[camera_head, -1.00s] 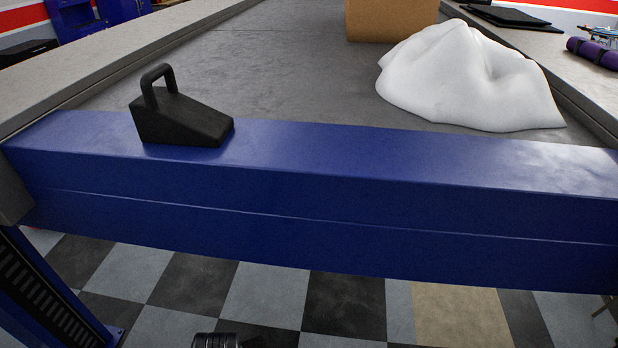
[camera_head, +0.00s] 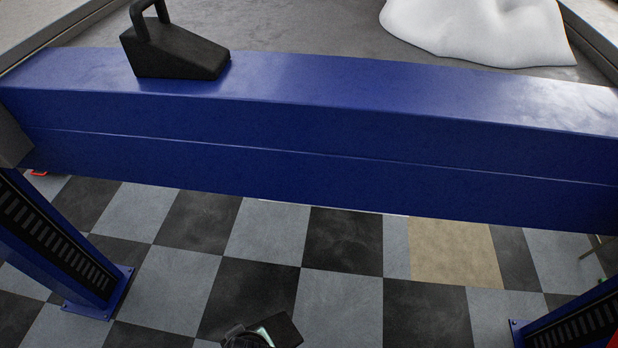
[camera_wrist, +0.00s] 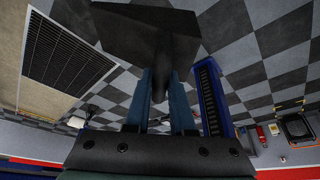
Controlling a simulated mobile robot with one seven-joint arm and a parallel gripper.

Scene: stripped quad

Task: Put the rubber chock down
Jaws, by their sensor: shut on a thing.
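My gripper (camera_wrist: 163,84) is shut on a black rubber chock (camera_wrist: 140,32) in the wrist view. The chock's dark wedge body fills the top middle, and its narrower part sits between the two blue-grey fingers. In the head view, a dark block (camera_head: 284,329) that looks like this chock shows at the bottom edge, with a bit of my gripper (camera_head: 248,338) beside it. It is in front of and below the blue beam, over the floor. A second black chock (camera_head: 175,52) with a loop handle stands on the left of the blue beam.
The blue beam (camera_head: 330,125) spans the head view, its top clear right of the standing chock. Behind it are a grey deck (camera_head: 290,25) and a white lumpy mound (camera_head: 480,30). Blue posts (camera_head: 55,250) stand at both sides. The checkered floor (camera_head: 345,240) between them is open.

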